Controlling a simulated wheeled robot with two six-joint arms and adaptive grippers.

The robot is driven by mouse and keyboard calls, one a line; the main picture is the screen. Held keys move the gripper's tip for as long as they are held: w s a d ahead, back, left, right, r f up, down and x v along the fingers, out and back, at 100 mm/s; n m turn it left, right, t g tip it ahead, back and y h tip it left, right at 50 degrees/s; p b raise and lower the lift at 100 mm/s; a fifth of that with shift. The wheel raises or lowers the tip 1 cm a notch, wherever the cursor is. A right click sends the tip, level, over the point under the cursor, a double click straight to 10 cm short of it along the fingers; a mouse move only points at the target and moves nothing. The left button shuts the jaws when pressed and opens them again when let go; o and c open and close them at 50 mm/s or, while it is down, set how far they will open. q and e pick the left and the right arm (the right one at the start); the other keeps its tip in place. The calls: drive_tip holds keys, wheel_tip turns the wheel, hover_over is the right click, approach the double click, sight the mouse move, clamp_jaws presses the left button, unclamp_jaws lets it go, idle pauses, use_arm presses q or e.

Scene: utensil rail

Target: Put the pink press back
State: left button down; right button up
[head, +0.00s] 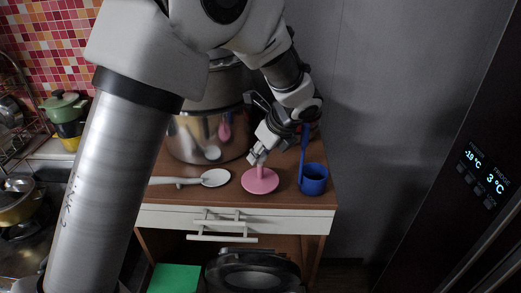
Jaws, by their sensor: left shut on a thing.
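The pink press (260,182) has a round flat disc and a short visible handle. Its disc is at or just above the wooden top of the cabinet (224,195); I cannot tell whether it touches. My left gripper (258,157) is shut on the press's handle from above, with the disc hanging below the fingers. The fingers hide the upper part of the handle. No utensil rail can be made out, as my left arm covers much of the view. My right gripper is not in view.
A white spoon (215,178) lies left of the press. A blue ladle (313,180) stands to its right, near the cabinet's right edge. A large steel pot (198,138) stands behind. A dark fridge (450,200) is at the far right.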

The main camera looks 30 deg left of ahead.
use_arm(q)
drive_tip(key=shift+d+f, duration=0.1)
drive_tip(key=shift+d, duration=0.05)
drive_tip(key=c, duration=0.8)
unclamp_jaws()
drive_tip(key=shift+s, duration=0.1)
drive_tip(key=shift+r, duration=0.5)
drive_tip(key=b+v, duration=0.1)
drive_tip(key=v, duration=1)
drive_tip(key=shift+d, duration=0.2)
drive_tip(key=shift+r, duration=0.1)
